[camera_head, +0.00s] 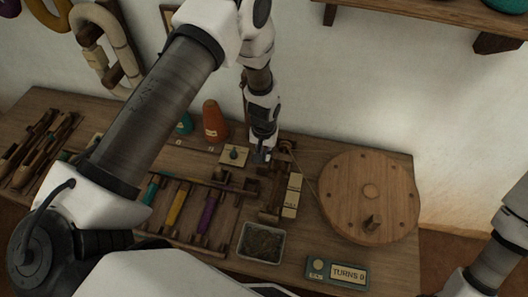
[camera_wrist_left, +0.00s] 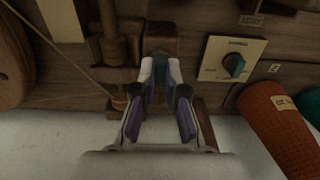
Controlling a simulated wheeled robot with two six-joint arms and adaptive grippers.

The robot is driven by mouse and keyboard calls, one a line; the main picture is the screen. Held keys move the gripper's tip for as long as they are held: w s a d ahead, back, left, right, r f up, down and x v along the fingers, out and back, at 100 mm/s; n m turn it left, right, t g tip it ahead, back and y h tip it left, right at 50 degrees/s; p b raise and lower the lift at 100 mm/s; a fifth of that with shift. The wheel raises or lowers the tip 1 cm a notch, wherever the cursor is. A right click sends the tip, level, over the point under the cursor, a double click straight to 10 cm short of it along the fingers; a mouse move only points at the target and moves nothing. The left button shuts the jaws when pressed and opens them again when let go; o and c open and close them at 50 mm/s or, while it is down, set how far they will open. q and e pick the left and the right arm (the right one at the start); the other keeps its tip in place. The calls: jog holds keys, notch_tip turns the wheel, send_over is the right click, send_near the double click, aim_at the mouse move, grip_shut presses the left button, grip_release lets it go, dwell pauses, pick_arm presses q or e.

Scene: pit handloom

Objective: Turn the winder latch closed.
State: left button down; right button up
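The winder has a large round wooden wheel (camera_head: 345,180) on the right of the bench, with a small wooden frame on its left. My left gripper (camera_head: 262,155) points down at the back of that frame. In the left wrist view its fingertips (camera_wrist_left: 160,72) lie close on either side of a small dark teal piece (camera_wrist_left: 160,78), which looks like the winder latch. The fingers are drawn in and seem to touch it on both sides. Most of the latch is hidden between them, so its angle cannot be read. My right gripper is out of view.
A cream plate with a teal knob (camera_wrist_left: 235,65) is close beside the left gripper. An orange cone (camera_head: 214,121) stands behind it. A grey tray (camera_head: 262,243) and a box reading "TURNS 0" (camera_head: 337,272) are at the front. Coloured bobbins (camera_head: 177,207) lie left.

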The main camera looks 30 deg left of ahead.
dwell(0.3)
pick_arm(q)
jog(key=m, duration=0.4)
jog(key=shift+m, duration=0.4)
jog(key=m, duration=0.4)
jog(key=shift+m, duration=0.3)
jog(key=m, duration=0.4)
jog(key=shift+m+b, duration=0.3)
jog(key=shift+m, duration=1.9)
jog(key=c, duration=1.2)
grip_release()
